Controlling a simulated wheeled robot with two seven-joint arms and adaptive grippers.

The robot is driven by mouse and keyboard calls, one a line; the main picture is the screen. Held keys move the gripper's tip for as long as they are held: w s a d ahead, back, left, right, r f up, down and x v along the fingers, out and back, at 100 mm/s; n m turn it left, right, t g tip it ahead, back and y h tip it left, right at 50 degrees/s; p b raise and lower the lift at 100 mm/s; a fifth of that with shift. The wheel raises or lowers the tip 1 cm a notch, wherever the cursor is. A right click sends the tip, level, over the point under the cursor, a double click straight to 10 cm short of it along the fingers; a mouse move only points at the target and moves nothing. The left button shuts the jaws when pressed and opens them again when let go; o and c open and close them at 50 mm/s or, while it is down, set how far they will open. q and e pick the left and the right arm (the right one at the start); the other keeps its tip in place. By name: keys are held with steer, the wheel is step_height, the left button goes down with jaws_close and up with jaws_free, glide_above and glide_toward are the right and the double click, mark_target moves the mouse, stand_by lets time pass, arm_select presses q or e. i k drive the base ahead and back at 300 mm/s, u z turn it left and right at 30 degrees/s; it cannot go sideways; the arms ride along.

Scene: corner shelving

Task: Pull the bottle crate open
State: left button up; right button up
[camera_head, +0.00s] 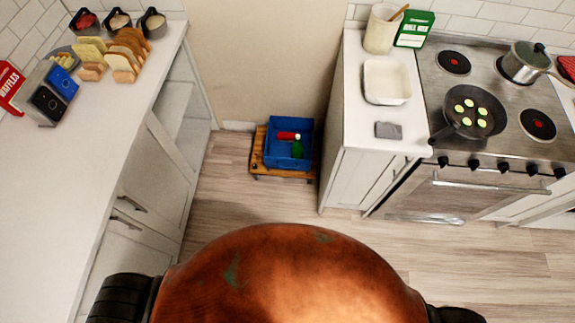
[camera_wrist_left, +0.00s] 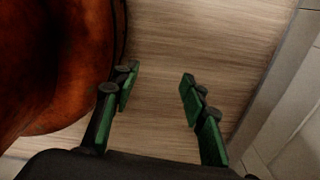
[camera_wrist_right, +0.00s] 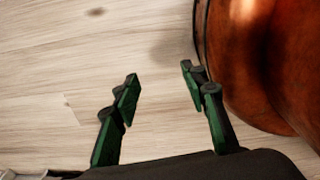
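The blue bottle crate (camera_head: 274,155) sits on a low wooden board (camera_head: 257,160) on the floor, in the gap between the two counters. A red item (camera_head: 288,136) and a green bottle (camera_head: 297,149) lie in it. My left gripper (camera_wrist_left: 158,82) shows in the left wrist view, its green-padded fingers apart with nothing between them, above the floor. My right gripper (camera_wrist_right: 160,75) shows in the right wrist view, also open and empty above the floor. Both are far from the crate and out of the head view.
The left counter (camera_head: 75,190) holds a toaster and bread. The right counter (camera_head: 360,115) carries a white dish (camera_head: 386,82). The stove (camera_head: 470,130) holds a pan (camera_head: 468,112) and a pot (camera_head: 522,64). The floor (camera_head: 225,190) before the crate is clear.

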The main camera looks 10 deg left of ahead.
mark_target(277, 155)
steer(key=u, duration=2.8)
steer(key=k, duration=0.6)
steer(key=z, duration=1.15)
